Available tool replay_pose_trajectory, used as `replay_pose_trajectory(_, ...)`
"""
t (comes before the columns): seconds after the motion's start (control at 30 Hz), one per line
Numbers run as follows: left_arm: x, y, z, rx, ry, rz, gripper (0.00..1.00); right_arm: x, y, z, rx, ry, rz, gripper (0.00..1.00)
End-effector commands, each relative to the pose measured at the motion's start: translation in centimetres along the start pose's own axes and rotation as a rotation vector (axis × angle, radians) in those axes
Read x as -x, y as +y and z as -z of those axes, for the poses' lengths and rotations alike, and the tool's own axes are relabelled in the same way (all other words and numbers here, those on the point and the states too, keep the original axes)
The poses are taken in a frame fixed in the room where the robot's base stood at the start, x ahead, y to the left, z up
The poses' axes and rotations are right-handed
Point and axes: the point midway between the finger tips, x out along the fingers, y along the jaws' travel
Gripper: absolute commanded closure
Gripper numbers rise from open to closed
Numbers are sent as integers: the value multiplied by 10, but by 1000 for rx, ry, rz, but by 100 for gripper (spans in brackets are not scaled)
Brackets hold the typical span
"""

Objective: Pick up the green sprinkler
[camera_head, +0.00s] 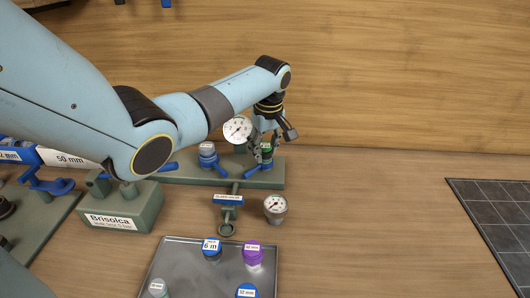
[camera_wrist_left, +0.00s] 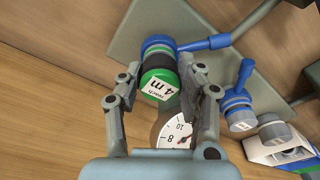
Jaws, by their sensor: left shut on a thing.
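The green sprinkler (camera_wrist_left: 160,82), marked "4 m", sits upright on a blue-handled valve of the green manifold (camera_head: 222,174). In the head view only a little of it (camera_head: 266,149) shows beneath my gripper. My left gripper (camera_wrist_left: 161,76) is shut on it, one finger on each side of its cap. In the head view my left gripper (camera_head: 263,147) reaches down to it from above. The round white pressure gauge (camera_head: 237,129) stands beside it and shows close to the right finger in the wrist view (camera_wrist_left: 178,130). My right gripper is not in view.
Another valve with a grey-blue cap (camera_head: 207,150) stands left on the manifold. A loose gauge (camera_head: 275,206) and a blue-handled fitting (camera_head: 228,199) lie in front. A metal tray (camera_head: 188,255) holds several capped parts. A green Brisolca block (camera_head: 122,207) is left. The right table is mostly clear.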

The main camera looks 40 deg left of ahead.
Motion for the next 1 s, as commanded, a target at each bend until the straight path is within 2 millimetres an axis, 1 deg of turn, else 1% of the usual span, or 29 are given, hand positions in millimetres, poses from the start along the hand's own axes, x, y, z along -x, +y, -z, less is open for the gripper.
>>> replay_pose_trajectory(0.23, 1, 0, 0, 0, 1, -1, 96, 0, 0, 1, 0, 1, 0, 38)
replay_pose_trajectory(0.33, 6, 0, 1, 0, 1, -1, 96, 0, 0, 1, 0, 1, 0, 38)
replay_pose_trajectory(0.47, 20, 0, 3, 0, 2, -2, 96, -1, -1, 1, -1, 1, 1, 38)
replay_pose_trajectory(0.57, 37, 1, 6, 0, 4, -4, 96, -3, -3, 1, -1, 2, 3, 38)
replay_pose_trajectory(0.6, 44, 3, 4, -1, 2, -5, 96, -4, -3, 1, -2, 2, 3, 38)
replay_pose_trajectory(0.67, 51, 12, -8, -2, -2, -6, 96, -7, -4, 1, -2, 2, 3, 38)
replay_pose_trajectory(0.9, 87, 44, -46, -1, -2, -7, 96, -17, -7, 0, -3, 2, 7, 38)
replay_pose_trajectory(1.0, 99, 54, -59, -1, -2, -4, 96, -21, -7, -1, -3, 2, 6, 38)
